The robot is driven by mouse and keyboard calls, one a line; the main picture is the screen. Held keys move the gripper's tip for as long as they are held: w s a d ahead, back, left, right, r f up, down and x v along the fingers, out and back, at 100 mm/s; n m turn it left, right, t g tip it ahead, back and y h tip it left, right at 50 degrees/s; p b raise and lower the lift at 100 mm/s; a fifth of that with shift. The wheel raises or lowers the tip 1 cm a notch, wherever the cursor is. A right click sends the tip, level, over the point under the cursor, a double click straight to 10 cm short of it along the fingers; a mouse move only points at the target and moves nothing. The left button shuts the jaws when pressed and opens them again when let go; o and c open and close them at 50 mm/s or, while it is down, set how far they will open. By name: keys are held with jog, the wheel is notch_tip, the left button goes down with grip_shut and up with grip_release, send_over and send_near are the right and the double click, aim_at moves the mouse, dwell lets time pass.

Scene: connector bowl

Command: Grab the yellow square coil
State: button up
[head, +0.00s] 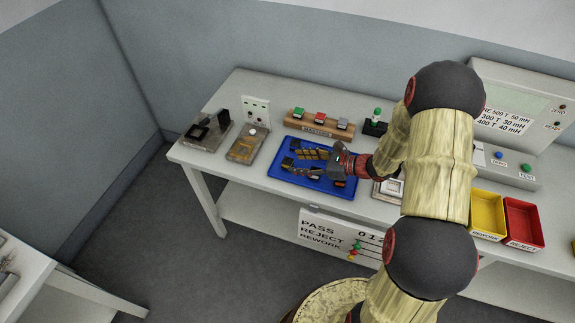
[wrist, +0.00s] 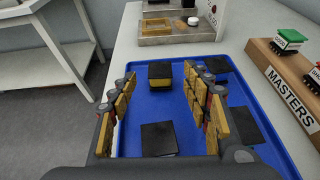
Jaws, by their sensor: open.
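A small square block with yellow sides and a dark top, likely the yellow square coil (wrist: 160,83), sits on the blue tray (wrist: 125,135) in the wrist view. My gripper (wrist: 159,74) is open, its gold-padded fingers on either side of the block near the tips, with a gap on both sides. Nothing is held. In the head view my gripper (head: 301,157) is low over the blue tray (head: 335,189); its fingers hide part of the tray, and I cannot make out the coil clearly there.
A dark square piece (wrist: 160,138) lies nearer my palm, between the fingers. Other dark pieces (wrist: 218,64) lie by the right finger. The wooden MASTERS block (head: 318,124) stands behind the tray. A fixture (head: 243,150) is to its left, yellow (head: 487,213) and red (head: 523,222) bins to its right.

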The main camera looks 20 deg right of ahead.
aim_at(289, 162)
jog(key=x, duration=0.3)
jog(key=shift+w+a+f+b, duration=0.15)
jog(key=shift+w+a+b, duration=0.05)
jog(key=shift+b, duration=0.15)
jog(key=shift+c, duration=0.9)
jog(key=c, duration=1)
